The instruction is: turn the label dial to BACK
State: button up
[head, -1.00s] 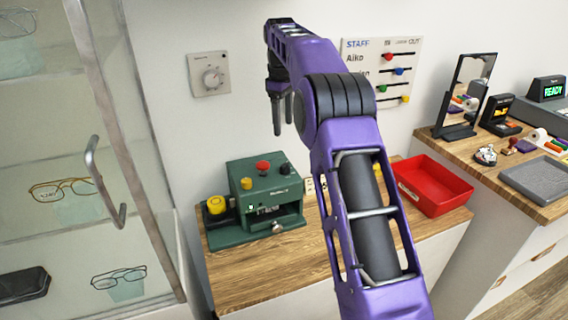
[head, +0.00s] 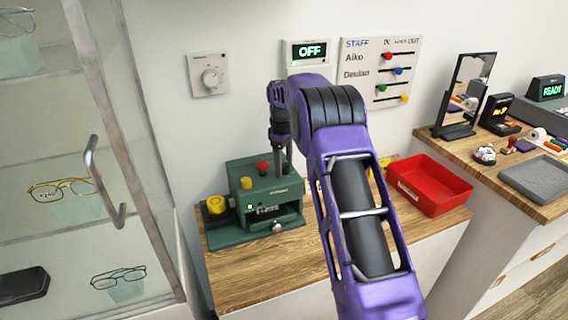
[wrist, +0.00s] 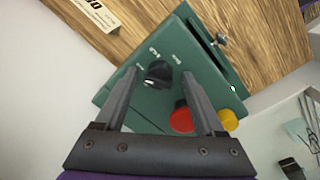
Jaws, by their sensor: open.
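The green label machine (head: 265,195) stands on the wooden counter, and its top fills the middle of the wrist view (wrist: 160,105). The black dial (wrist: 157,75) is on that top, with small white marks around it that are too small to read. A red button (wrist: 182,118) and a yellow button (wrist: 229,119) are beside it. My gripper (wrist: 159,78) is open, with one finger on each side of the dial and no visible grip on it. In the head view, my gripper (head: 282,158) is low over the machine's back right and hides the dial there.
A yellow knob (head: 216,204) sits left of the machine, and a red tray (head: 430,186) right of it. A wall dial (head: 210,77), a lit OFF display (head: 306,52) and a staff board (head: 380,72) are behind. A glass cabinet (head: 100,120) borders the left.

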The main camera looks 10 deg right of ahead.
grip_shut()
